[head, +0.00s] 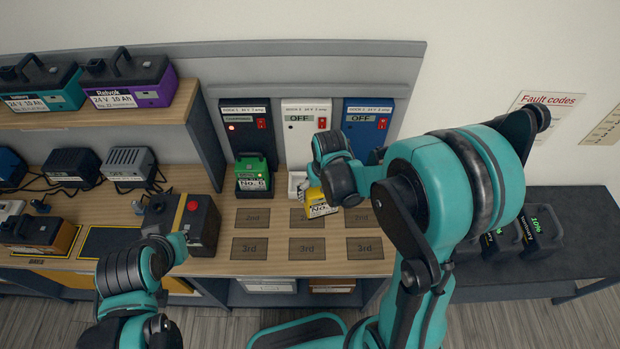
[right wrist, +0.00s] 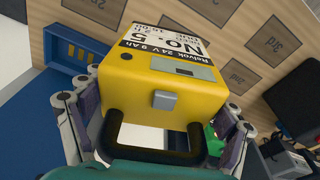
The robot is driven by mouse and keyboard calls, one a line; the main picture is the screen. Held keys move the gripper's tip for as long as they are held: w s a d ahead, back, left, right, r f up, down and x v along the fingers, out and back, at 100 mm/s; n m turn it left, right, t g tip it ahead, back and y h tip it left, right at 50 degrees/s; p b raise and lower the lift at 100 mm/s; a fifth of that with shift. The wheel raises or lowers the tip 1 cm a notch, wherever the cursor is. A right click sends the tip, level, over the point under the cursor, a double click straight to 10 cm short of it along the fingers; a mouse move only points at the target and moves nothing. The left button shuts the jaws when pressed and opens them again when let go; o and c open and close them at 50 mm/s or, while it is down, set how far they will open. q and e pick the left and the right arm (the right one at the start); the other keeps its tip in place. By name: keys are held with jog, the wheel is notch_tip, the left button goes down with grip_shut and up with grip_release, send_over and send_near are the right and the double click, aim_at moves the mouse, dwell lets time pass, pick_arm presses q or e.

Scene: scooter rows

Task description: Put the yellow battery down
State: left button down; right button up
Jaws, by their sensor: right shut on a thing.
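The yellow battery (head: 320,204), labelled No. 5, is in my right gripper (head: 330,186) over the bench, in front of the white dock and beside the middle "2nd" square. In the right wrist view the yellow battery (right wrist: 170,80) shows its label and black handle, with the fingers of my right gripper (right wrist: 152,125) on both sides. Whether its base touches the bench cannot be told. The white dock's cradle (head: 296,184) shows partly behind it. My left gripper (head: 178,246) is at the left, close to a dark box with a red button (head: 193,206); its fingers are unclear.
A green battery (head: 254,172), No. 6, sits in the black dock (head: 247,125). The blue dock (head: 367,127) is partly hidden by my right arm. The "3rd" squares (head: 306,248) are bare. Several dark batteries (head: 520,235) stand on the right table.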

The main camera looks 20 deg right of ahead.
aim_at(307, 152)
jog(key=shift+w+f+b, duration=0.25)
jog(key=shift+f+b, duration=0.1)
jog(key=shift+f, duration=0.1)
jog(key=shift+s+b, duration=0.2)
jog(key=shift+b, duration=0.1)
jog(key=shift+a+f+b, duration=0.1)
jog(key=shift+f+b, duration=0.1)
jog(key=shift+b, duration=0.9)
jog(key=shift+w+a+r, duration=0.15)
jog(key=shift+w+r, duration=0.05)
jog(key=shift+w, duration=0.05)
jog(key=a+r+m, duration=0.1)
jog(key=w+a+r+p, duration=0.1)
jog(key=r, duration=0.1)
jog(key=a+r+m, duration=0.1)
jog(key=shift+w+r+m, duration=0.25)
jog(key=shift+w+m, duration=0.05)
jog(key=shift+w, duration=0.1)
jog(key=shift+m, duration=0.3)
jog(key=shift+w+d+f+b, duration=0.55)
jog(key=shift+w+f, duration=1.15)
jog(key=shift+w, duration=0.2)
jog(key=shift+w+d+f+b, duration=0.55)
jog(key=shift+w+f, duration=1.2)
jog(key=shift+w, duration=0.2)
jog(key=shift+w+d+f+b, duration=0.55)
jog(key=shift+w+f, duration=1.15)
jog(key=shift+w, duration=0.2)
